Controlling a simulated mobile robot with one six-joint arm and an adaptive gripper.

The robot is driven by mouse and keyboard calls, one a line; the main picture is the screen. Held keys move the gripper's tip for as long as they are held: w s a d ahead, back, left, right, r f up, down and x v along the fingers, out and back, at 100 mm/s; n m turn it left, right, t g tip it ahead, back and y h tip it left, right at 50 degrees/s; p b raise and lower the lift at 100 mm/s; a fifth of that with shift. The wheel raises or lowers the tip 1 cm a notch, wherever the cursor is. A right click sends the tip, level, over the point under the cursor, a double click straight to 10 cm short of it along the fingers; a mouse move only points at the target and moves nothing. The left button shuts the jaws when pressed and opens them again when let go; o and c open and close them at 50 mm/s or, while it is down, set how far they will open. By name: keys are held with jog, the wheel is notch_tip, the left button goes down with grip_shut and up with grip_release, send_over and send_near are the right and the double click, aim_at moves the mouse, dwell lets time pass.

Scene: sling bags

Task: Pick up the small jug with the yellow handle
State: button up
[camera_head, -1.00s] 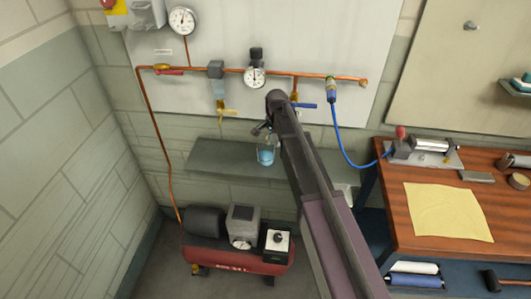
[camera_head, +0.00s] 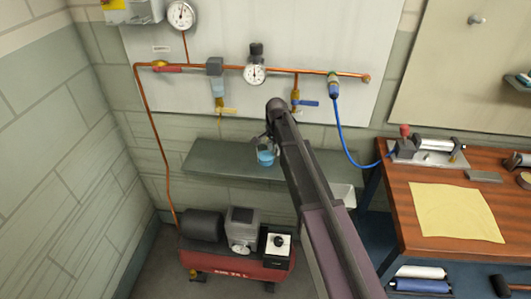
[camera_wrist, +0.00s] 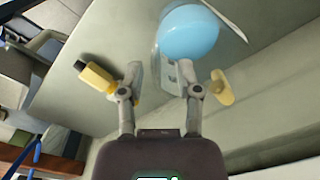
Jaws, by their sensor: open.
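The small jug (camera_head: 266,155) looks clear with light blue contents and stands at the shelf, left of my arm. In the wrist view its round blue top (camera_wrist: 188,32) lies just beyond my right-hand finger. My gripper (camera_wrist: 161,76) is open, with nothing clearly between its fingers. A yellow piece (camera_wrist: 221,88) shows beside the right-hand finger; I cannot tell whether it is the jug's handle. A yellow piece with a dark end (camera_wrist: 97,77) shows beside the left-hand finger. In the head view my gripper is small and partly hidden by my arm.
The grey shelf (camera_head: 215,160) is otherwise mostly bare. Copper pipe (camera_head: 200,71), valves and a gauge (camera_head: 254,74) are on the wall above. A red compressor (camera_head: 215,262) stands below. A workbench (camera_head: 400,190) with a yellow cloth (camera_head: 455,211) is at right.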

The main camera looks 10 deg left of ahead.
grip_shut()
jog(key=shift+r, duration=0.15)
dwell(0.5)
notch_tip(320, 180, up, 3)
jog(key=p, duration=0.3)
jog(key=shift+r+p, duration=0.15)
jog(key=shift+p, duration=0.15)
jog(key=s+d+r+p, duration=0.1)
jog(key=s+d, duration=0.3)
jog(key=s, duration=1.1)
jog(key=shift+s+d+r, duration=0.15)
jog(key=shift+s+r, duration=0.05)
